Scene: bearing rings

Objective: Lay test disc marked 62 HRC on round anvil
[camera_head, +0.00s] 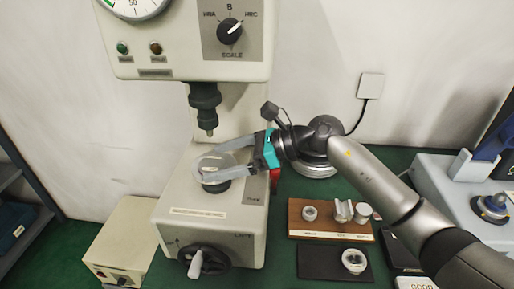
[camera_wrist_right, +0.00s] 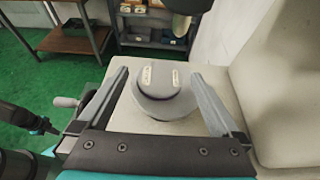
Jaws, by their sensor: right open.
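The round anvil (camera_head: 216,187) stands on the grey hardness tester, under its dark plunger. A pale disc (camera_head: 212,166) lies on top of it. In the right wrist view the grey disc (camera_wrist_right: 161,77) bears two pale labels, too small to read, and sits over the wider round anvil (camera_wrist_right: 160,104). My right gripper (camera_head: 204,166) is open, its fingers spread on either side of the disc; both fingers (camera_wrist_right: 158,82) look apart from it in the wrist view.
The plunger (camera_head: 206,108) hangs above the anvil. The handwheel (camera_head: 203,261) is on the tester's front. To the right, a wooden stand (camera_head: 330,232) holds several small metal pieces, and a black mat (camera_head: 318,263) bears a metal ring (camera_head: 354,261). A grey device (camera_head: 450,180) stands far right.

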